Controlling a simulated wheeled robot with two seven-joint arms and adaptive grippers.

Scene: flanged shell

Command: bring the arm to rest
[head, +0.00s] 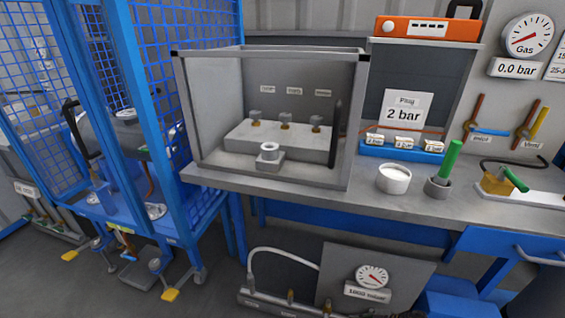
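Neither of my grippers nor my arms shows in the head view. A blue mesh cage (160,110) stands at the left, with grey metal parts partly hidden behind its bars. A clear-fronted box (270,52) sits on the grey workbench (300,200). Inside it, a grey block (275,140) carries three small fittings, and a small grey fitting with a round opening (268,155) stands in front.
A white tub (393,178) and a green-handled tool in a grey cup (446,168) stand on the bench. A blue tray (402,151) holds labelled pieces below a "2 bar" sign (402,112). A gas gauge (528,36) hangs on the wall. Bench space before the tub is clear.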

